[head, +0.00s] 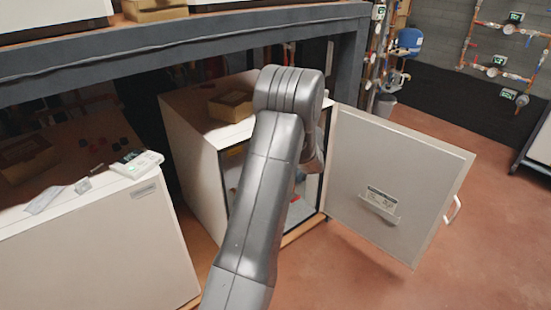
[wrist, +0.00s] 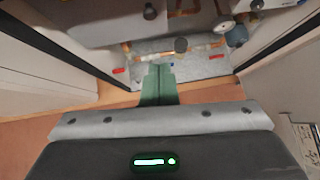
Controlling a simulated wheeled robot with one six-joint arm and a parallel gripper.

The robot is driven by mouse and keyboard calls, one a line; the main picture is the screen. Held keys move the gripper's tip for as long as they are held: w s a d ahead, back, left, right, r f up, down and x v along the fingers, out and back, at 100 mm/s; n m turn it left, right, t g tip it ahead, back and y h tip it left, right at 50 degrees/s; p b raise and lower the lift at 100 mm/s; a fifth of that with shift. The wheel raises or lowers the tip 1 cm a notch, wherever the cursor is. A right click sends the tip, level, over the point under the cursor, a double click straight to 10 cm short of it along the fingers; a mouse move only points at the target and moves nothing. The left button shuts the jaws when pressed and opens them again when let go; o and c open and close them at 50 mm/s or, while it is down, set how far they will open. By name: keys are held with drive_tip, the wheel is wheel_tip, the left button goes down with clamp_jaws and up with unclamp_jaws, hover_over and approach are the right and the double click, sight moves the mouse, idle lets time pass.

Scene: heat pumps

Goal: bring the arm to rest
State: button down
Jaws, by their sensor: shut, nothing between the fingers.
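My arm (head: 262,200) reaches up and forward through the middle of the head view, in front of an open white cabinet (head: 190,125). My gripper is hidden behind the arm in the head view. In the wrist view my gripper (wrist: 158,72) shows as two greenish fingers close together, shut and empty. It points towards the cabinet's interior, where a grey floor with pipes and fittings (wrist: 181,46) shows. The fingertips appear near the cabinet's front edge; I cannot tell how far in they are.
The cabinet's door (head: 390,180) stands open to the right, with a white handle (head: 453,209). A second white cabinet (head: 95,250) stands at left with a small device (head: 137,163) on top. A dark shelf frame (head: 180,42) crosses above. Reddish floor (head: 480,260) is free at right.

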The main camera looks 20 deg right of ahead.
drive_tip(key=shift+s+r, duration=0.15)
drive_tip(key=shift+s, duration=0.05)
